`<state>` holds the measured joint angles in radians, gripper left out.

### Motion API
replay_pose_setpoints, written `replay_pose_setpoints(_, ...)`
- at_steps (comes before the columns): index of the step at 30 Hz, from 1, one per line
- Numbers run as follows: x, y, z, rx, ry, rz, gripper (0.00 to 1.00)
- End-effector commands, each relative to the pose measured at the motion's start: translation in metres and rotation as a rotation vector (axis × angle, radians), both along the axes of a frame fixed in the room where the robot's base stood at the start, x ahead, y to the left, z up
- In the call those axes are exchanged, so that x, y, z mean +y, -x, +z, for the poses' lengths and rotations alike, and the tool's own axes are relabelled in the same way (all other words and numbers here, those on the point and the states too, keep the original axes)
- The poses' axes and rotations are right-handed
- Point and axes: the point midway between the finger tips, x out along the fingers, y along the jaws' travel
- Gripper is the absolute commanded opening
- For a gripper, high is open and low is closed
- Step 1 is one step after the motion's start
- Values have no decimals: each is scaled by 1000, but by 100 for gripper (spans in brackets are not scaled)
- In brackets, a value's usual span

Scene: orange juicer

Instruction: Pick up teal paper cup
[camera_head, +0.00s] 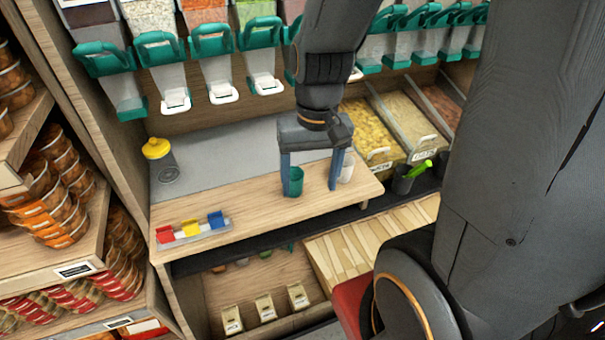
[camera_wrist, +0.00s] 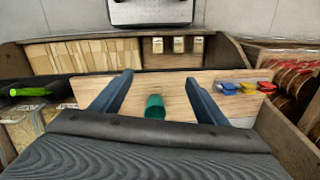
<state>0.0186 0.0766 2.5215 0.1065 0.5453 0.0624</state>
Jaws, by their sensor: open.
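The teal paper cup (camera_head: 293,182) stands upright on the wooden counter (camera_head: 265,215) in the head view. My gripper (camera_head: 311,182) is open above the counter, its two blue fingers pointing down. In the head view the left finger overlaps the cup, and the right finger is to its right. In the wrist view the cup (camera_wrist: 155,106) shows between the two spread fingers (camera_wrist: 160,92), a little left of the middle. I cannot tell whether a finger touches the cup.
A white container (camera_head: 347,167) stands right behind the right finger. A yellow-lidded jar (camera_head: 159,158) and a tray of red, yellow and blue clips (camera_head: 192,230) are at left. Dispensers (camera_head: 210,50) hang above. A black cup with a green scoop (camera_head: 407,176) is at right.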

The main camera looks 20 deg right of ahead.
Motion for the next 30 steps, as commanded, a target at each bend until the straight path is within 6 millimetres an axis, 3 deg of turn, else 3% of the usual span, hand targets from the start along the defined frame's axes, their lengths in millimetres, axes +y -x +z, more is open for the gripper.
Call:
replay_pose_setpoints(8,2,-51,-11,102,-170,-688,67)
replay_pose_setpoints(12,-7,-81,-26,160,-244,-1062,67)
replay_pose_setpoints(18,-23,-111,-51,232,-313,-1490,67)
replay_pose_setpoints(24,-33,-124,-67,268,-344,-1694,67)
replay_pose_setpoints(30,-29,-129,-83,274,-348,-1724,67)
